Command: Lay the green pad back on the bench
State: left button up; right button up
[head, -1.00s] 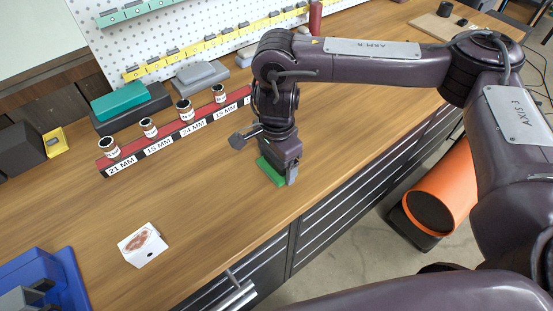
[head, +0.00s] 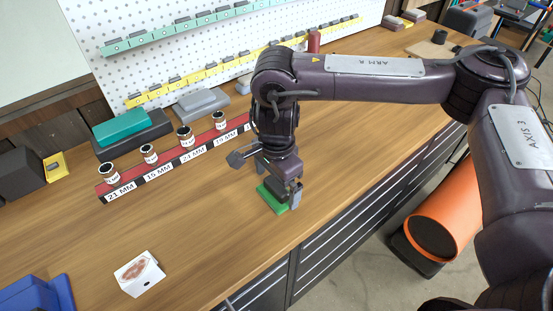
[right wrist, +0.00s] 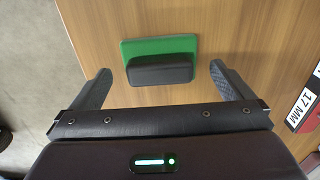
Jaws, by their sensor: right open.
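The green pad (head: 272,203) lies on the wooden bench near its front edge, with a dark block-shaped grip on top. In the right wrist view the green pad (right wrist: 142,48) and its dark grip (right wrist: 160,70) show between and beyond the fingers. My right gripper (head: 280,187) is over the pad, pointing down. In the right wrist view my right gripper (right wrist: 160,82) is open, with a gap on either side of the grip. It hides part of the pad in the head view. My left gripper is not in view.
A red rack (head: 173,165) with several labelled jars stands behind the pad.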

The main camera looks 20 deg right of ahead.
aim_at(276, 185)
notch_tip(276, 185, up, 10)
jog(key=shift+f, duration=0.2)
dwell(0.6)
